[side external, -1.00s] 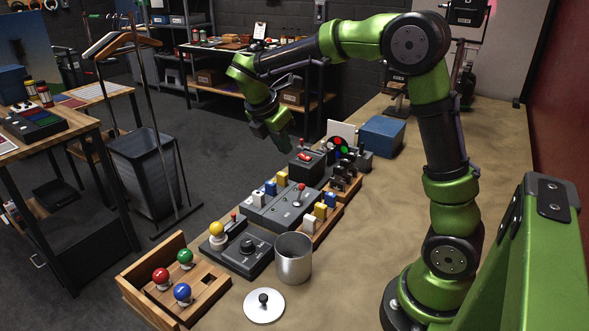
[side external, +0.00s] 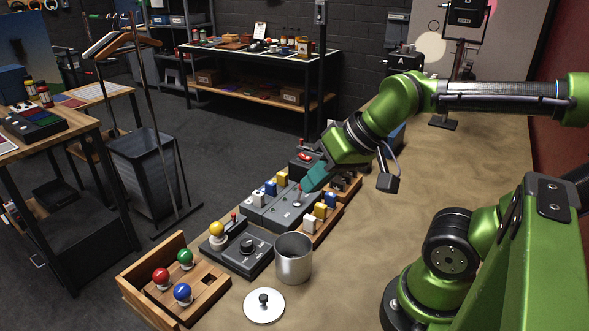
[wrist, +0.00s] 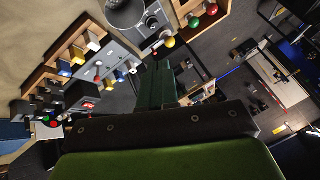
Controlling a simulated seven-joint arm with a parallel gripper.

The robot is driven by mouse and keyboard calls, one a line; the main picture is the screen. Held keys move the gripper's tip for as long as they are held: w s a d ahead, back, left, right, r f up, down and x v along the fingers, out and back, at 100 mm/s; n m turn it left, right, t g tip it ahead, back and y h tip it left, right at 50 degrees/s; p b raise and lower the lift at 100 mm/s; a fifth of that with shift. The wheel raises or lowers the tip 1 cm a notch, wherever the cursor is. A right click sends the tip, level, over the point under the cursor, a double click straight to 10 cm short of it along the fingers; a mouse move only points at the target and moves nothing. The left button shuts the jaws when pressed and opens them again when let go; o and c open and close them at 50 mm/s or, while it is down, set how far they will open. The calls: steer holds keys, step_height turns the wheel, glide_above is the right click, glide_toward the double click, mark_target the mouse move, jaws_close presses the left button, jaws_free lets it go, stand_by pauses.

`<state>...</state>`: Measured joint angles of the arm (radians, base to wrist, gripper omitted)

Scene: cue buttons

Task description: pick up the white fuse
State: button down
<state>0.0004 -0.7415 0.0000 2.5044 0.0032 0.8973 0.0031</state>
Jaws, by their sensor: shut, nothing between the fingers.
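A white block (side external: 310,224) stands in the small wooden rack (side external: 322,232), beside a yellow block and a blue block. It also shows in the wrist view (wrist: 92,42), left of my fingers. A second white block (side external: 258,198) stands on the grey panel (side external: 262,214), near another blue and yellow one. I cannot tell which white block is the fuse. My gripper (side external: 306,186) is shut and empty. In the side view its teal fingers appear over the panel's lever, behind the rack's blocks. Its fingers also show in the wrist view (wrist: 160,72).
A metal canister (side external: 293,260) stands in front of the rack, with its lid (side external: 264,306) on the bench. A knob box (side external: 245,250) and a wooden tray (side external: 190,295) with red, green and blue balls lie at the front left. The bench to the right is clear.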

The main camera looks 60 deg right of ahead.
steer(key=shift+r, duration=0.2)
steer(key=c, duration=1)
jaws_free()
steer(key=shift+o, duration=0.2)
